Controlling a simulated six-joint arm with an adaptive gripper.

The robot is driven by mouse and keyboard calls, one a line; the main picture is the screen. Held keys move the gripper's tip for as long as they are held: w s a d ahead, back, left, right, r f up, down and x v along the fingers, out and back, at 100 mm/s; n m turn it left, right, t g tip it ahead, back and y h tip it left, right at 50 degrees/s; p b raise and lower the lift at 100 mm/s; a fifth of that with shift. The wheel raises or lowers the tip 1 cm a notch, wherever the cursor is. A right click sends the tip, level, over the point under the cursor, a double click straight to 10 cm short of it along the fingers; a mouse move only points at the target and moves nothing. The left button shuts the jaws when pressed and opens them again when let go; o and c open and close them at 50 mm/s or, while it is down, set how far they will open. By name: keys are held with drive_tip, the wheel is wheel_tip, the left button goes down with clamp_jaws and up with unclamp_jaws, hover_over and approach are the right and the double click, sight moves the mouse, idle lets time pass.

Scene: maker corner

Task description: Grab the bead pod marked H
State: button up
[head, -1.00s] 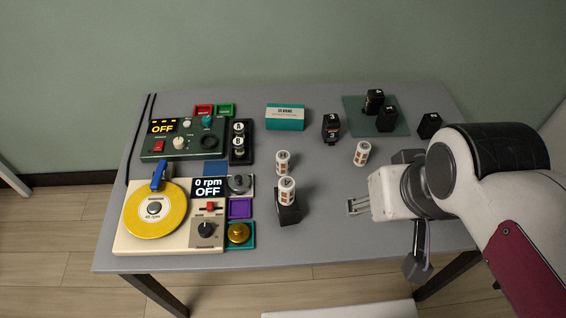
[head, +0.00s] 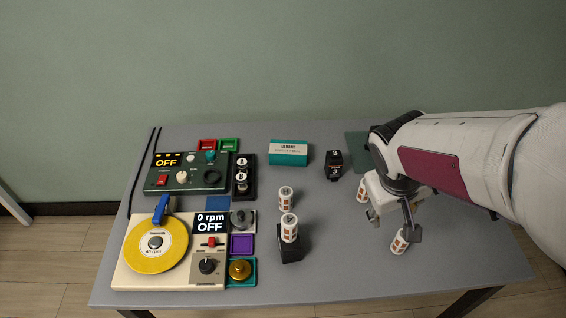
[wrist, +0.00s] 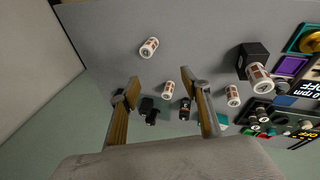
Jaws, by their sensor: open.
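My gripper is open and empty. In the wrist view its fingers (wrist: 160,76) are wide apart, with one pod (wrist: 167,91) seen between them and another (wrist: 149,47) beyond the tips.
A black pod marked 3 (head: 334,165) stands behind my gripper. My arm mostly hides the green mat (head: 356,142); black pods show in the wrist view (wrist: 147,106). A teal box (head: 288,153) is at the back, and a turntable (head: 157,243) and a control box (head: 186,176) are at left.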

drive_tip(key=w+f+n+t, duration=0.2)
drive_tip(key=w+f, duration=0.3)
drive_tip(key=w, duration=0.5)
drive_tip(key=n+y, duration=0.5)
drive_tip(key=y, duration=0.3)
approach(291, 193)
drive_tip(key=x, duration=0.4)
drive_tip(key=shift+w+a+f, duration=0.1)
drive_tip(key=shift+a+f, duration=0.1)
drive_tip(key=shift+a, duration=0.05)
drive_tip(key=shift+x, duration=1.25)
drive_tip(key=shift+f, duration=0.1)
